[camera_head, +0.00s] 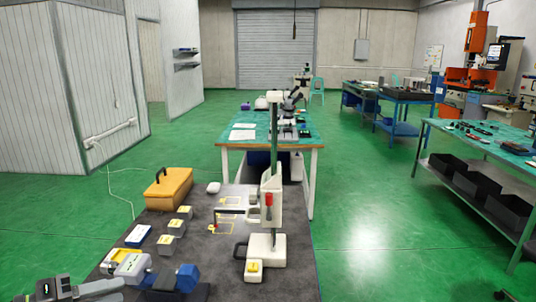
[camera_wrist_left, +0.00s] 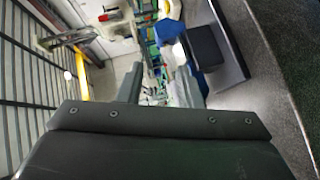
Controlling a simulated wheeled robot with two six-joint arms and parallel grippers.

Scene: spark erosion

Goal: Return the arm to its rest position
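My left gripper (camera_head: 112,287) comes in at the bottom left of the head view, at the near left end of the dark-topped table (camera_head: 205,285). In the left wrist view its two grey fingers (camera_wrist_left: 160,88) stand apart, with nothing seen held between them. It is close to a white device with yellow and green marks (camera_head: 131,265) and a blue block-like thing (camera_head: 187,277); I cannot tell if it touches them. A blue thing (camera_wrist_left: 177,52) beside a dark box also shows in the wrist view. My right gripper is in neither view.
A yellow case (camera_head: 168,188), several small grey blocks with yellow tops (camera_head: 172,228) and a blue-and-white box (camera_head: 138,235) lie on the table. A tall white stand with a red part (camera_head: 270,205) rises at its right. Green floor (camera_head: 380,240) is open to the right.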

